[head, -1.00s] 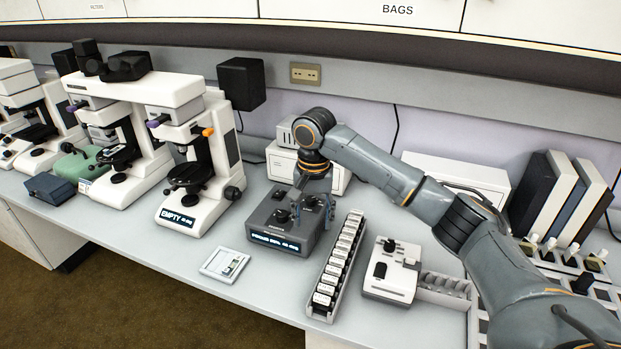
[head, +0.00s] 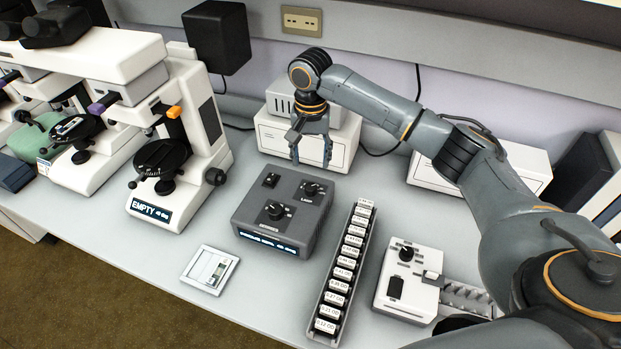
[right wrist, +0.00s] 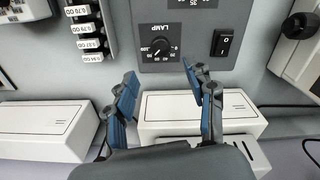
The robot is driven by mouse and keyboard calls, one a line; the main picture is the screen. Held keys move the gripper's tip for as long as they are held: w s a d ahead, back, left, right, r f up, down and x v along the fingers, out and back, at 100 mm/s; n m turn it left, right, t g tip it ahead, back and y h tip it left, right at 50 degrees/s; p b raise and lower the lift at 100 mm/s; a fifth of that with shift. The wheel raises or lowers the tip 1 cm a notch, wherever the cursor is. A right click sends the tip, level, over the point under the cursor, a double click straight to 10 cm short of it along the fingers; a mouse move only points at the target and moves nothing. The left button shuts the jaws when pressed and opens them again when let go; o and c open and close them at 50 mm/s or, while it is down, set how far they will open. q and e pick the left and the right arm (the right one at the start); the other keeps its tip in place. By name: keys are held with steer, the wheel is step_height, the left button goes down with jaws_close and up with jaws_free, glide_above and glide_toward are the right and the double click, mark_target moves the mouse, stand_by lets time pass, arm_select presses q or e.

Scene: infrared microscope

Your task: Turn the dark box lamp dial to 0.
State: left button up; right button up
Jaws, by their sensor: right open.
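The dark box (head: 290,234) stands on the bench with a lit display on its front edge. Its lamp dial (head: 311,189) is a black knob at the back right of its top. In the right wrist view the lamp dial (right wrist: 160,47) sits below the word LAMP, inside a printed scale. I cannot read its exact setting. My right gripper (head: 311,160) is open and empty, above and behind the box's back edge. In the right wrist view its spread fingers (right wrist: 160,85) are apart from the dial and do not touch it. My left gripper is out of view.
A second dial (head: 274,210) and a rocker switch (head: 271,180) share the box's top. A long rack of labelled blocks (head: 347,270) stands close on the right. A white device (head: 307,142) is behind. A microscope (head: 180,190) stands left, with bare bench between.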

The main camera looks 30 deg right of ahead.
mark_target(311, 186)
step_height(311, 186, down, 9)
steer(key=shift+w+p, duration=0.1)
steer(key=shift+p, duration=0.3)
steer(key=shift+d+f, duration=0.1)
steer(key=shift+f, duration=0.2)
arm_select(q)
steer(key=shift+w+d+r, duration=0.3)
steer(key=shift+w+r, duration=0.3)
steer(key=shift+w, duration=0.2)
arm_select(e)
jaws_close()
